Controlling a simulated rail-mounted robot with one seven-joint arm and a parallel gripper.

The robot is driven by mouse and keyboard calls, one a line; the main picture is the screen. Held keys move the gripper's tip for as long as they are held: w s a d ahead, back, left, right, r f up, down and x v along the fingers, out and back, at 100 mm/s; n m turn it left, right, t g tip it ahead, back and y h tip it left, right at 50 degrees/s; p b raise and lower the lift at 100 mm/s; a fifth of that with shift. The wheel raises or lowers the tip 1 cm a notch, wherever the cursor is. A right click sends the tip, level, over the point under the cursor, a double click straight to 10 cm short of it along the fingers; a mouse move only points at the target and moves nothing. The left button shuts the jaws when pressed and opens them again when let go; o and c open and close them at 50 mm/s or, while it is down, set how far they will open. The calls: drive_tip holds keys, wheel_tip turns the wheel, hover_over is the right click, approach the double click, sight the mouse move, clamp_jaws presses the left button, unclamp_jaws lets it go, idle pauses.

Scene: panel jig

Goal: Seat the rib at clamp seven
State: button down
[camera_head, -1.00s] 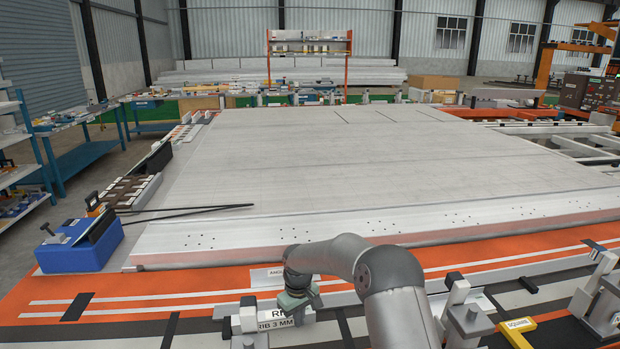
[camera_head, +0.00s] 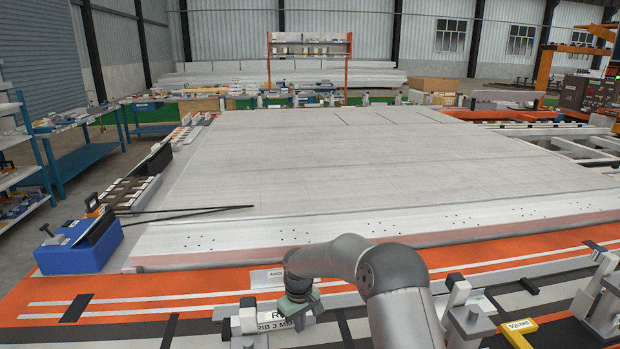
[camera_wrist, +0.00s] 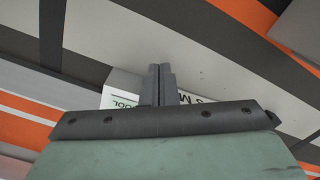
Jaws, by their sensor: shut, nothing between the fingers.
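My gripper (camera_head: 299,318) is low at the front edge of the panel jig, over a white block lettered "RIB 3 MM" (camera_head: 266,324). In the wrist view the two dark fingers (camera_wrist: 158,70) are pressed together with nothing between them. A white box-shaped piece with partly hidden lettering (camera_wrist: 120,88) shows behind them; I cannot tell whether they touch it. A clamp (camera_head: 246,316) stands just left of the gripper, and another clamp (camera_head: 462,308) stands to its right. No clamp number is readable. I cannot make out the rib itself with certainty.
A large pale panel (camera_head: 380,170) fills the middle, with an orange striped strip (camera_head: 120,290) before it. A blue box (camera_head: 80,247) sits at its left corner. A yellow square (camera_head: 519,327) and more clamp hardware (camera_head: 600,300) lie at front right.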

drive_tip(key=shift+s+r, duration=0.1)
drive_tip(key=shift+s, duration=0.05)
wheel_tip(320, 180, up, 8)
drive_tip(key=p, duration=0.4)
idle(0.5)
